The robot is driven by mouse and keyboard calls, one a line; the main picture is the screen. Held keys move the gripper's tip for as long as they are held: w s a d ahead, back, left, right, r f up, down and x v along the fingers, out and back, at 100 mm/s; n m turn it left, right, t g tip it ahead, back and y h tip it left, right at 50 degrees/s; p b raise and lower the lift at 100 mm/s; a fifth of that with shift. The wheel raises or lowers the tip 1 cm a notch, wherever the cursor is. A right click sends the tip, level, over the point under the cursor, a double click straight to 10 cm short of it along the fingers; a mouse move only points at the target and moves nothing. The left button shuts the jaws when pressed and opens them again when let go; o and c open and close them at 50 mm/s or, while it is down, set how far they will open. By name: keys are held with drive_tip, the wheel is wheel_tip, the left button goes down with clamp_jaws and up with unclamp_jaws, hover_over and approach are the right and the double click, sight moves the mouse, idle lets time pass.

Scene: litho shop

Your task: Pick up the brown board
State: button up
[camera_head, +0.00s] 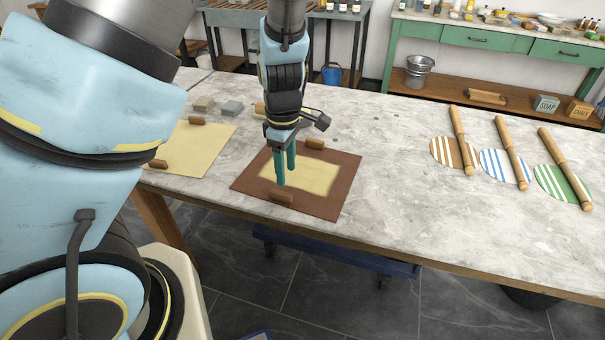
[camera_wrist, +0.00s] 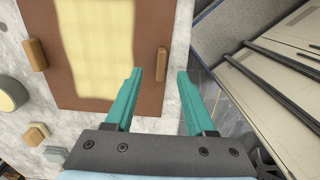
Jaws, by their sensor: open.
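The brown board (camera_head: 341,183) lies flat on the worktop near its front edge. It has a cream panel (camera_head: 309,177) in its middle and a wooden handle on two opposite sides: the front handle (camera_head: 282,197) and the back handle (camera_head: 315,143). My gripper (camera_head: 286,175) points down over the board, just behind the front handle in the head view. Its teal fingers are apart and empty. In the wrist view the board (camera_wrist: 150,28) fills the upper left. One handle (camera_wrist: 161,64) shows between the fingertips (camera_wrist: 160,72), apparently below them. I cannot tell the exact height gap.
A pale yellow board (camera_head: 198,151) with handles lies left of the brown one. Small blocks (camera_head: 232,108) sit behind it. Three striped round pieces, one being green (camera_head: 557,182), with wooden rolling pins (camera_head: 512,153) lie right. The worktop (camera_head: 400,160) between is clear.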

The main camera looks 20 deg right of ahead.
sight(284, 194)
wheel_tip(284, 194, down, 2)
drive_tip(key=shift+f, duration=0.25)
drive_tip(key=f, duration=0.4)
drive_tip(key=shift+w+a+f, duration=0.15)
drive_tip(key=shift+a+f, duration=0.1)
drive_tip(key=shift+a, duration=0.15)
drive_tip(key=shift+f, duration=0.6)
drive_tip(key=shift+c, duration=0.3)
clamp_jaws()
